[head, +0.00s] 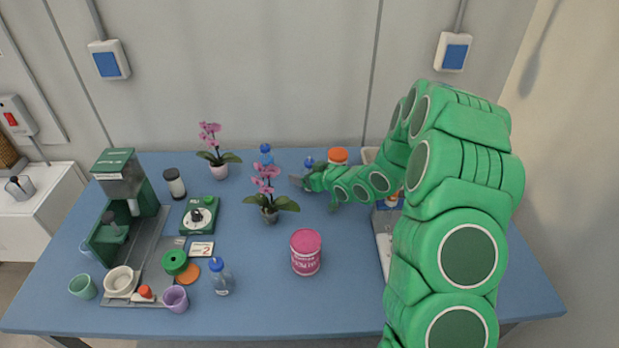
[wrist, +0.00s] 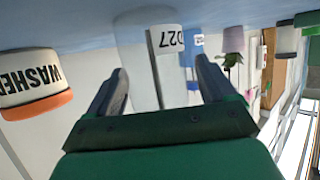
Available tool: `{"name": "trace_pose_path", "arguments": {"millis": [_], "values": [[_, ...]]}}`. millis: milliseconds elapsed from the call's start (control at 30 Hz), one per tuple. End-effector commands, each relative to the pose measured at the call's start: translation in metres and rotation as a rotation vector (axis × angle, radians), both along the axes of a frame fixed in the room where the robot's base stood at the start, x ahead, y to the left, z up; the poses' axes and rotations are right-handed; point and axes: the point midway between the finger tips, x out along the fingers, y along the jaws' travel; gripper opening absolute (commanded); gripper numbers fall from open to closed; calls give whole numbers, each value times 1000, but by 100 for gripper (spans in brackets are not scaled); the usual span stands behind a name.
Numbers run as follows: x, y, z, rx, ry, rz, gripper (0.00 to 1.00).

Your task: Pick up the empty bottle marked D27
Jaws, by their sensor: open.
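The bottle marked D27 (wrist: 158,72) is clear, with a white label, and shows upside down in the wrist view. It stands just ahead of my gripper (wrist: 161,78), between the lines of the two fingers. The fingers are apart and nothing is gripped; whether they reach around the bottle I cannot tell. In the head view my gripper (head: 298,181) is at the back middle of the table. A blue-capped bottle (head: 309,161) close behind its tip appears to be D27; its body is mostly hidden.
Another blue-capped bottle (head: 265,150) is further left, behind a pink orchid (head: 267,188). A third bottle (head: 220,279) stands at the front. A pink-lidded tub (head: 306,252) is mid-table.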

Motion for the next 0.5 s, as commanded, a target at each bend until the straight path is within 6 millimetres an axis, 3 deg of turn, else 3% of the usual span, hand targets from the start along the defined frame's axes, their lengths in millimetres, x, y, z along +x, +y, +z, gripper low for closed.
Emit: {"name": "trace_pose_path", "arguments": {"millis": [200, 500], "values": [[1, 0, 0, 0, 0, 0, 84], [0, 0, 0, 1, 1, 0, 39]]}}
